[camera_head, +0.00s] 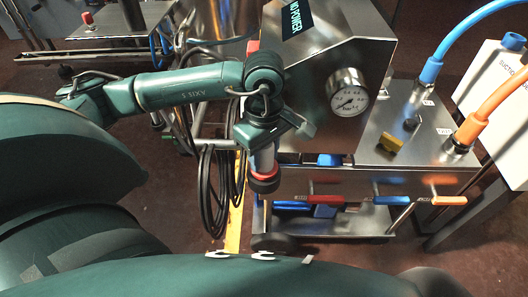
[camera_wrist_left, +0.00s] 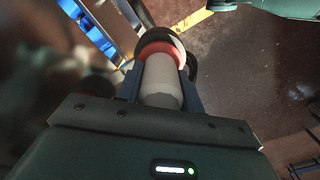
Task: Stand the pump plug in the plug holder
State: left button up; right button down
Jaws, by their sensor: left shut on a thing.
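The pump plug is a pale grey cylinder with a red ring and a black end; in the head view its plug body (camera_head: 264,161) points down beside the front left of the steel cart. My left gripper (camera_head: 262,143) is shut around it and holds it above the floor, black end lowest. In the left wrist view the plug (camera_wrist_left: 161,75) sits between the two dark fingers of the gripper (camera_wrist_left: 162,92). I cannot clearly make out the plug holder.
The steel cart (camera_head: 325,182) carries a pressure gauge (camera_head: 348,92), coloured valve handles (camera_head: 389,201), and blue (camera_head: 473,28) and orange (camera_head: 494,97) hoses on its top. Black cables (camera_head: 212,190) hang just left of the plug. A yellow floor stripe (camera_head: 234,228) runs below.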

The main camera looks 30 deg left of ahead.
pick_arm(q)
jog(key=shift+f+b, duration=0.2)
jog(key=shift+b, duration=0.15)
dwell(0.3)
dwell(0.4)
jog(key=o, duration=1.2)
jog(key=shift+o, duration=0.2)
